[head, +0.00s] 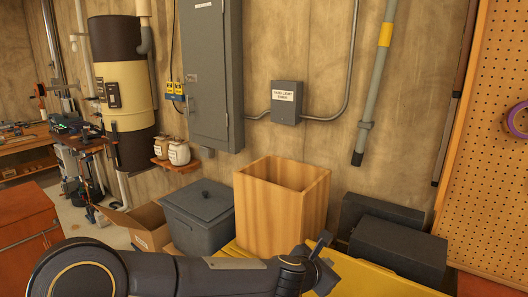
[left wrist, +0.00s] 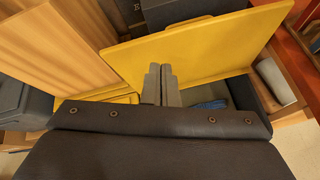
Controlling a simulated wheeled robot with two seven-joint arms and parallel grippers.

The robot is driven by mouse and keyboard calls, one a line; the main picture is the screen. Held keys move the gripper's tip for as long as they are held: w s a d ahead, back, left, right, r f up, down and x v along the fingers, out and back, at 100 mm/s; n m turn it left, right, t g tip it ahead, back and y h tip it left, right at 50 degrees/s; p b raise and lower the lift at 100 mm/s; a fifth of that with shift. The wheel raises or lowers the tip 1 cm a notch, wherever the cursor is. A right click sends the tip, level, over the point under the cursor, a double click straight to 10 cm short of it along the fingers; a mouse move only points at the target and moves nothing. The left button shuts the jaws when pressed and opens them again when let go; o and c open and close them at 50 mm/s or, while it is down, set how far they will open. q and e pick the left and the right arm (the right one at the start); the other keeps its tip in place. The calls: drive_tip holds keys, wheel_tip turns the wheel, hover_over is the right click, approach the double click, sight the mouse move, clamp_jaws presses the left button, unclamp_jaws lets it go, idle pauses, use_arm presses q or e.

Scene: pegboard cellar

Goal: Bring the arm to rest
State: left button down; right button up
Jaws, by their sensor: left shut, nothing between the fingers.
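My left arm (head: 190,277) reaches across the bottom of the head view from the left. My left gripper (head: 324,250) is at its end, in front of the lower right of a tall wooden bin (head: 265,215) and over a yellow surface (head: 365,283). In the left wrist view its two grey fingers (left wrist: 162,84) are together with nothing between them. The yellow surface (left wrist: 215,48) lies beyond the fingertips there, and the wooden bin's side (left wrist: 60,50) is at the upper left. My right gripper is in neither view.
A grey lidded bin (head: 198,222) and an open cardboard box (head: 140,228) stand left of the wooden bin. Dark boxes (head: 400,247) stand to its right by the wall. A red-brown cabinet (head: 28,240) is at far left. A blue item (left wrist: 208,105) lies low near the fingers.

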use_arm(q)
drive_tip(key=s+a+r+m, duration=0.2)
drive_tip(key=s+a+m, duration=0.15)
drive_tip(key=a, duration=0.35)
drive_tip(key=s+a+r+m+b, duration=0.1)
drive_tip(key=s+a+r+m, duration=0.2)
drive_tip(key=a+m, duration=0.25)
drive_tip(key=s+a+r+m, duration=0.2)
drive_tip(key=s+a+m, duration=0.15)
drive_tip(key=a, duration=0.45)
drive_tip(key=s+a+f+m+g+y, duration=0.2)
drive_tip(key=s+a+f+m, duration=0.3)
drive_tip(key=s, duration=0.5)
drive_tip(key=s+a+f+m+g+y, duration=0.1)
drive_tip(key=s+a+f+m+y, duration=0.1)
drive_tip(key=s+a+f+m, duration=0.3)
drive_tip(key=s+a+f, duration=0.1)
drive_tip(key=s+a, duration=0.3)
drive_tip(key=s, duration=0.1)
drive_tip(key=shift+a+g+b, duration=0.4)
